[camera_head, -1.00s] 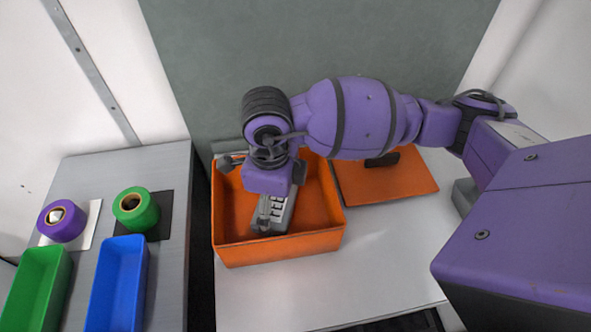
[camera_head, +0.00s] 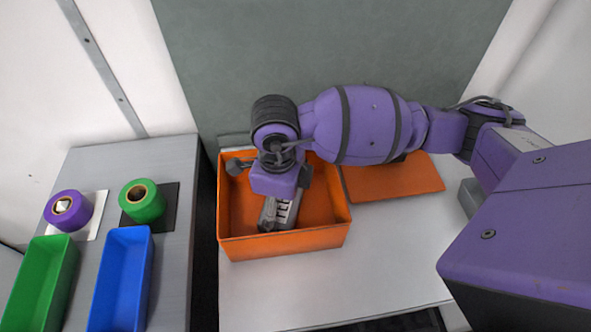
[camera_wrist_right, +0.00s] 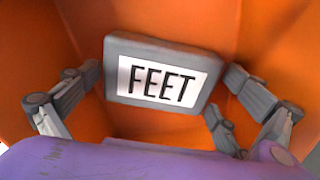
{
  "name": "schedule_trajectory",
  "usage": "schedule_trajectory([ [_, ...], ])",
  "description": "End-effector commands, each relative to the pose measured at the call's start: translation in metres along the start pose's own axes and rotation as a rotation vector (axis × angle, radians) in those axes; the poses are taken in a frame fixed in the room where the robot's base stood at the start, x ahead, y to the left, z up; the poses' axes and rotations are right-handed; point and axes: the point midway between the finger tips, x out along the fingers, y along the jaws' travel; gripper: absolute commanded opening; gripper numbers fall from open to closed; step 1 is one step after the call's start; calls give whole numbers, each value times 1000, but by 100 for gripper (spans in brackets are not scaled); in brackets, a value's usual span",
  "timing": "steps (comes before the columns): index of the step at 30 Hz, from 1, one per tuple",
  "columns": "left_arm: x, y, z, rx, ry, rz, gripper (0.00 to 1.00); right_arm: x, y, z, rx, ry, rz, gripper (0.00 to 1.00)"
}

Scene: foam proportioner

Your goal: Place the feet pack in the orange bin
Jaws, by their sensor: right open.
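The feet pack (camera_wrist_right: 161,77) is a grey block with a white label reading FEET. It is inside the orange bin (camera_head: 285,243), and in the head view the pack (camera_head: 279,212) lies near the bin's front wall, partly covered by my wrist. My right gripper (camera_wrist_right: 160,105) is open, its fingers spread to either side of the pack with gaps to it. In the head view the right gripper (camera_head: 272,190) is over and inside the bin, its fingers mostly hidden. My left gripper is not in view.
An orange panel (camera_head: 400,182) lies right of the bin on the light table (camera_head: 390,250). On the left table are a purple roll (camera_head: 72,212), a green roll (camera_head: 142,203), a green tray (camera_head: 40,285) and a blue tray (camera_head: 120,280). A gap separates the tables.

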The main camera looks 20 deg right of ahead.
Motion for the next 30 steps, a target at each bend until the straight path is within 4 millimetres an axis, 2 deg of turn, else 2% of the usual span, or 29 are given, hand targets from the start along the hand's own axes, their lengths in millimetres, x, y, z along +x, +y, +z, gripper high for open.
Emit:
schedule_trajectory([
  [5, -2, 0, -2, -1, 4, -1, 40, -24, -2, 2, -1, -7, -6, 100],
  [12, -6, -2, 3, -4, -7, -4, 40, -78, -2, 2, -2, -7, -7, 100],
  [18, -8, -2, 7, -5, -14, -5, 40, -111, -1, 2, -1, -6, -5, 100],
  [23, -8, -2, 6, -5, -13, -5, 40, -123, -1, 1, -1, -4, -4, 100],
  [30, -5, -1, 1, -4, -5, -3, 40, -124, 0, 1, -1, -3, -3, 100],
])
